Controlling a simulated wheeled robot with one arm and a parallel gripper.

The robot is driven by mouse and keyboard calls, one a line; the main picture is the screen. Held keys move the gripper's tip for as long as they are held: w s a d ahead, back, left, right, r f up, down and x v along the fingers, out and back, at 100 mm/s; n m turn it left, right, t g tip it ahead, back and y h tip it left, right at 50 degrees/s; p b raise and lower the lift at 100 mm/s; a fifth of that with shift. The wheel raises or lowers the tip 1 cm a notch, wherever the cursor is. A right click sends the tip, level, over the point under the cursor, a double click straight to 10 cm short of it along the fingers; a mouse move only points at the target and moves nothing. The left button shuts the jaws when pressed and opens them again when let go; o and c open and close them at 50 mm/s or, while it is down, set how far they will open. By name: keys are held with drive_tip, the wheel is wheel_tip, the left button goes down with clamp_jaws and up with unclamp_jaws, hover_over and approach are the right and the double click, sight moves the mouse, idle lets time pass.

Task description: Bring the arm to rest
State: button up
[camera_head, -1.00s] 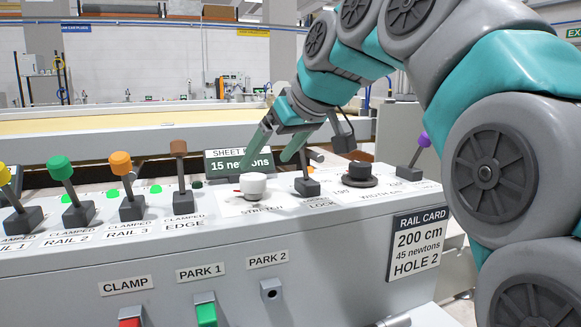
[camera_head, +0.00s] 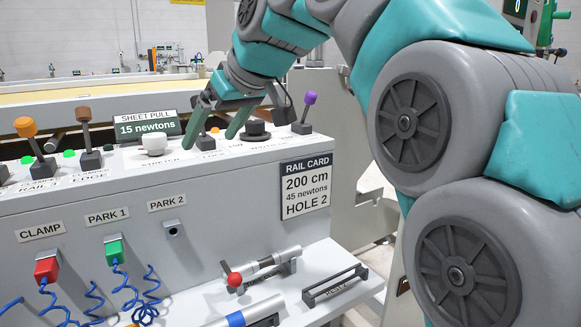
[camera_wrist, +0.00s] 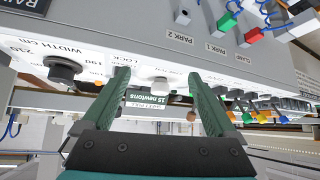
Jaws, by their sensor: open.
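My arm reaches in from the right in the head view. My gripper (camera_head: 210,141) is open, its two green fingers pointing down at the top of the grey control console (camera_head: 100,215). In the head view the fingers are just right of the white stretch knob (camera_head: 153,145) and left of the black width knob (camera_head: 257,131). They partly hide the lock lever between these knobs. I cannot tell whether a finger touches anything.
Orange (camera_head: 26,128), brown (camera_head: 84,115) and purple (camera_head: 309,99) levers stand on the console. A sheet pull display (camera_head: 146,128) reads 15 newtons. Red (camera_head: 46,270) and green (camera_head: 114,252) plugs with blue cords hang in front. A lower shelf (camera_head: 215,300) holds a red-ended tool (camera_head: 262,268).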

drive_tip(key=s+d+f+m+g+h, duration=0.25)
drive_tip(key=s+d+f, duration=0.4)
drive_tip(key=f, duration=0.35)
drive_tip(key=s+d+f+m+g+h, duration=0.1)
drive_tip(key=s+d+f+m, duration=0.3)
drive_tip(key=d+f, duration=0.45)
drive_tip(key=s+d+f+m+g+h, duration=0.1)
drive_tip(key=s+d+f+h, duration=0.1)
drive_tip(key=s+d+f, duration=0.7)
drive_tip(key=s+d+f+m+g+h, duration=0.1)
drive_tip(key=s+d+f+m+g, duration=0.1)
drive_tip(key=s+f, duration=0.9)
drive_tip(key=shift+s+d+g, duration=0.15)
drive_tip(key=shift+d+g, duration=0.3)
drive_tip(key=shift+d, duration=0.4)
